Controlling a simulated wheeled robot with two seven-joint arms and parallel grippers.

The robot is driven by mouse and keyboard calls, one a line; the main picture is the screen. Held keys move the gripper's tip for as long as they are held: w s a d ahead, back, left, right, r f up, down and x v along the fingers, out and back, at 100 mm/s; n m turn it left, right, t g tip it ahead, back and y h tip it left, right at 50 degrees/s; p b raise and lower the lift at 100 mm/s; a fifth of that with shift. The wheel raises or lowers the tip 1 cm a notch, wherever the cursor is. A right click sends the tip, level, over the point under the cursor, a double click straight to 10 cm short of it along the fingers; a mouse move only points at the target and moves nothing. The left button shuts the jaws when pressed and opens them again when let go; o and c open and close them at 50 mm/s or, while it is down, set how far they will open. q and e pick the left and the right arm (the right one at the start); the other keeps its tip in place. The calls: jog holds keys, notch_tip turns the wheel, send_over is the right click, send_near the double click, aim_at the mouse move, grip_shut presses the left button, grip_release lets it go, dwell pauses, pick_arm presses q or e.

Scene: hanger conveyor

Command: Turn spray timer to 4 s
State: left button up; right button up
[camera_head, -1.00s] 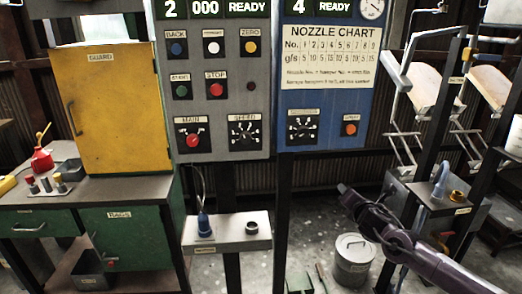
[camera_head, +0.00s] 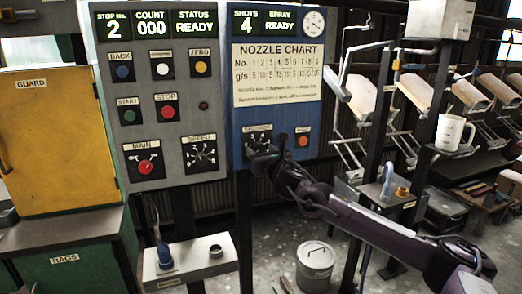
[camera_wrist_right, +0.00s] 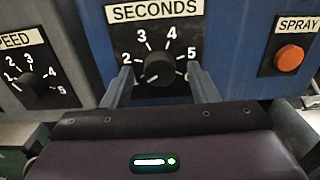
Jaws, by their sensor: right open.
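The spray timer is a black dial labelled SECONDS (camera_wrist_right: 140,48) on the blue panel, with white numbers 2 to 5 showing. Its round black knob (camera_wrist_right: 158,70) has a pale mark toward the lower left, clear of the visible numbers. In the head view the dial (camera_head: 258,136) is partly hidden by my right gripper (camera_head: 271,151). In the right wrist view my right gripper (camera_wrist_right: 161,83) is open, one finger on each side of the knob, with gaps to it. Finger contact with the panel cannot be told. My left gripper is out of view.
A SPEED dial (camera_wrist_right: 30,88) is left of the timer on the grey panel (camera_head: 130,100). An orange SPRAY button (camera_wrist_right: 289,60) is to its right. A nozzle chart (camera_head: 277,74) is above. A lidded bin (camera_head: 315,262) stands on the floor below, and a hanger frame is right.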

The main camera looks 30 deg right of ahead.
jog(key=shift+w, duration=0.2)
jog(key=c, duration=1)
